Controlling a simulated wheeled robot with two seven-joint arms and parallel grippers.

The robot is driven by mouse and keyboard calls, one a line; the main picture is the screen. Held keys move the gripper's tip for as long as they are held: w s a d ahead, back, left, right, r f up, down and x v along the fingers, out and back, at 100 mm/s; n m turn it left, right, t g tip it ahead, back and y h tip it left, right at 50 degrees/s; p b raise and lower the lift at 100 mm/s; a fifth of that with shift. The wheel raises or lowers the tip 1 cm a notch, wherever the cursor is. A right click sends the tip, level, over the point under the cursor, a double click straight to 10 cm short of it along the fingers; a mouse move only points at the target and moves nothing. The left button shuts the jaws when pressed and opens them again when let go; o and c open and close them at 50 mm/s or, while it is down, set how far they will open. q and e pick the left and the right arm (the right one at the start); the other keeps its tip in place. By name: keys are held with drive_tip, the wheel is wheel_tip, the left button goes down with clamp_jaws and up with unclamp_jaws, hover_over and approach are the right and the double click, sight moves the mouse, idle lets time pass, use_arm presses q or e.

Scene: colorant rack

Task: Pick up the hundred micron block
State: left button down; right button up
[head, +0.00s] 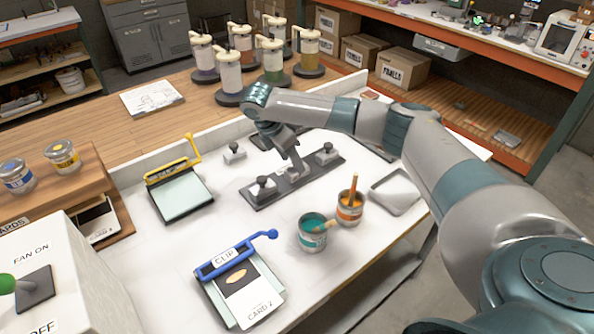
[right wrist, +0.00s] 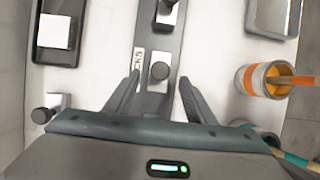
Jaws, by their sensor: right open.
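A dark grey rack (head: 246,196) on the white table carries small metal blocks with black knobs. Its left block (head: 263,190) and right block (head: 327,155) show in the head view. My right gripper (head: 293,169) is over the middle of the rack. In the right wrist view its open fingers (right wrist: 158,79) point at a knobbed block (right wrist: 158,72), one finger on each side in the picture; contact is not visible. Another rack block (right wrist: 167,12) is farther up. No micron marking is readable, so I cannot tell which is the hundred micron block. My left gripper is not in view.
A separate knobbed block (head: 235,152) sits behind the rack. An orange can (head: 350,207) and a teal can (head: 312,234) with brushes stand in front. A metal tray (head: 397,191) is to the right. Clip boards (head: 180,194) lie left and in front.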

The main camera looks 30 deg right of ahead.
drive_tip(key=p+x, duration=0.2)
drive_tip(key=x, duration=0.1)
drive_tip(key=shift+d+f, duration=0.2)
drive_tip(key=shift+w+d+f, duration=0.1)
drive_tip(key=shift+d+f, duration=0.15)
drive_tip(key=shift+f, duration=0.4)
clamp_jaws()
drive_tip(key=shift+r, duration=0.2)
drive_tip(key=shift+w+r+b, duration=0.1)
drive_tip(key=shift+r+b, duration=0.25)
drive_tip(key=shift+r, duration=0.25)
wheel_tip(320, 180, up, 2)
drive_tip(key=shift+r+b, duration=0.15)
drive_tip(key=shift+b, duration=0.5)
drive_tip(key=s+d+r+b, duration=0.3)
drive_tip(key=s+d+r, duration=0.2)
drive_tip(key=s, duration=0.5)
wheel_tip(320, 180, up, 2)
drive_tip(key=shift+s+d+r, duration=0.1)
drive_tip(key=shift+s+d, duration=0.1)
drive_tip(key=shift+d, duration=0.1)
